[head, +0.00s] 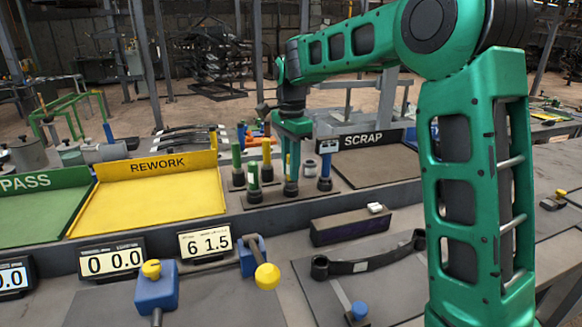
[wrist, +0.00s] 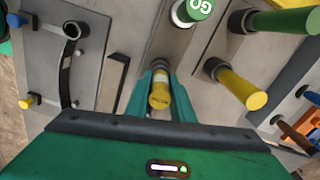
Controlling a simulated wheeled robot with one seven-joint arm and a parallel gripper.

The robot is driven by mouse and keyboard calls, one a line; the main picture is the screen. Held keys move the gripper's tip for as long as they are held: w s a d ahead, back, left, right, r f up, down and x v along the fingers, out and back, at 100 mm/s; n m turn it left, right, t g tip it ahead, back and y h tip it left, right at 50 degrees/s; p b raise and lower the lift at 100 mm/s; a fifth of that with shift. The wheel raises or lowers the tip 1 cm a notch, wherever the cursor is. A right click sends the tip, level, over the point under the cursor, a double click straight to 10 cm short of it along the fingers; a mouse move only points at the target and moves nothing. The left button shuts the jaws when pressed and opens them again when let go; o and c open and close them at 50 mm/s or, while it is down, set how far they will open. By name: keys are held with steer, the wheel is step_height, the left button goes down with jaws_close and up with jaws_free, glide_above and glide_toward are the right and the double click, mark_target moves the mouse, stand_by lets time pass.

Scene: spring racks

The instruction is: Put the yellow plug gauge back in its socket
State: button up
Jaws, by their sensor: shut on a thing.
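My gripper (head: 291,165) points down over the row of gauge sockets, its green fingers closed. In the wrist view the fingers (wrist: 160,95) grip a yellow plug gauge (wrist: 159,97) from both sides. A dark socket ring (wrist: 160,66) shows at the gauge's far end, and a dark socket (head: 291,188) shows below the fingers in the head view. I cannot tell how deep the gauge sits in it. In the head view the fingers mostly hide the held gauge. Another yellow gauge (wrist: 243,90) stands in a socket beside it, also seen in the head view (head: 266,153).
Green gauges (head: 253,176) stand close at the left, and a blue-handled gauge (head: 325,165) at the right. The yellow REWORK tray (head: 150,200) lies left, the SCRAP tray (head: 375,165) right. A dark leaf spring (head: 370,264) lies in front.

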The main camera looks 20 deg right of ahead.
steer(key=shift+f, duration=0.4)
steer(key=o, duration=1.5)
steer(key=shift+r, duration=0.1)
steer(key=shift+r, duration=3.9)
